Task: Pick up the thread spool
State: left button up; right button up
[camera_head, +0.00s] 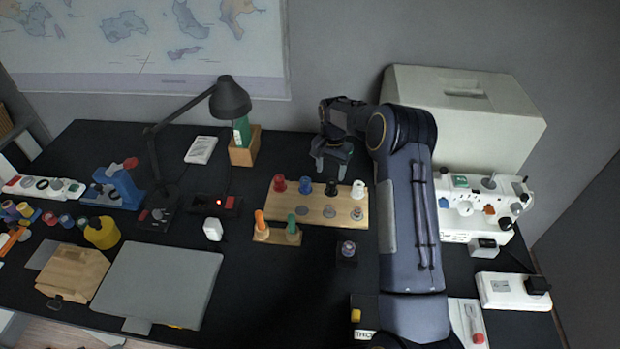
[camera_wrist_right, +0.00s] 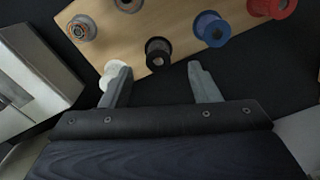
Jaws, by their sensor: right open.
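Several thread spools stand on a wooden board (camera_head: 340,217); the pictures do not show which one the task means. Along its back edge are a red spool (camera_head: 279,184), a blue spool (camera_head: 306,184), a black spool (camera_head: 331,189) and a white spool (camera_head: 357,190). My right gripper (camera_head: 331,168) is open and empty behind the board. In the right wrist view, the black spool (camera_wrist_right: 158,52) lies just beyond the gap between the open fingertips (camera_wrist_right: 157,76). The white spool (camera_wrist_right: 115,73) is partly hidden by one finger. My left gripper is out of view.
A small wooden stand (camera_head: 278,237) with orange and green pieces is in front. A desk lamp (camera_head: 230,98) and wooden block (camera_head: 245,147) are to the left. A large pale case (camera_head: 460,115) stands right.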

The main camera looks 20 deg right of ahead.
aim_at(331, 186)
notch_tip(331, 186, down, 3)
jog(key=shift+w+a+f+b, duration=0.1)
jog(key=shift+w+b, duration=0.05)
jog(key=shift+b, duration=0.55)
jog(key=f, duration=0.1)
jog(key=f+b, duration=0.1)
jog(key=f, duration=0.1)
jog(key=f+b, duration=0.1)
jog(key=f, duration=0.1)
jog(key=shift+d, duration=0.35)
jog(key=c, duration=1.1)
jog(key=shift+o, duration=0.2)
jog(key=shift+r, duration=0.1)
